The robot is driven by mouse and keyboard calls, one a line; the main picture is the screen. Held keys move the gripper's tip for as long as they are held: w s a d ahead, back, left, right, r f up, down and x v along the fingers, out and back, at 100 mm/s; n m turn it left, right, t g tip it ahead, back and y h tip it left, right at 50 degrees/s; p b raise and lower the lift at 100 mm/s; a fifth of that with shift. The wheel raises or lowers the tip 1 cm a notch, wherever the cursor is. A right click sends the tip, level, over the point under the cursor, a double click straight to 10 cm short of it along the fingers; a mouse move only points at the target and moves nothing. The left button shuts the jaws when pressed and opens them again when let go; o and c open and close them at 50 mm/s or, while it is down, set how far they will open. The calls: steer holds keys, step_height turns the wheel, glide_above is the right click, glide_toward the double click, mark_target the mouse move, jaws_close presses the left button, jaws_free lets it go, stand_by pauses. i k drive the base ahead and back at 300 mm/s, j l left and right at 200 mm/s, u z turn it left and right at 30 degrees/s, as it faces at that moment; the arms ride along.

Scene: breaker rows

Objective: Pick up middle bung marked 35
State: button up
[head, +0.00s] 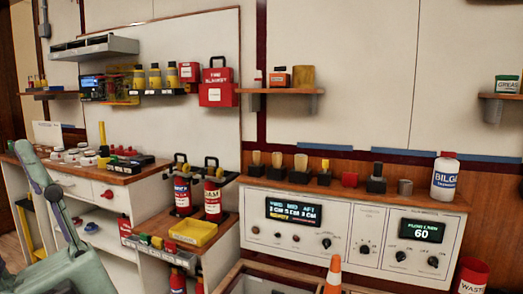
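I cannot make out a bung marked 35; no such number is readable in the head view. Several small round white and dark red pieces (72,156) sit on the wooden top of the left bench and could be bungs, but they are too small to tell. Several small pieces with dark bases and tan or coloured tops, such as a tan-topped one (276,160), stand on the ledge above the control panel. My arm's grey-green links show at the lower left, in front of the left bench. I see no gripper fingers.
A control panel (340,222) with lit displays stands at the right. An orange cone (333,273) stands low in front of it. Two red extinguishers, one of them here (213,200), and a yellow tray (193,232) are in the middle. A white bottle (444,178) stands at the ledge's right end.

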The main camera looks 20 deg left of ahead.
mark_target(277, 157)
steer(key=i+j, duration=0.4)
steer(key=j, duration=0.15)
steer(key=i+j, duration=0.4)
steer(key=j, duration=0.15)
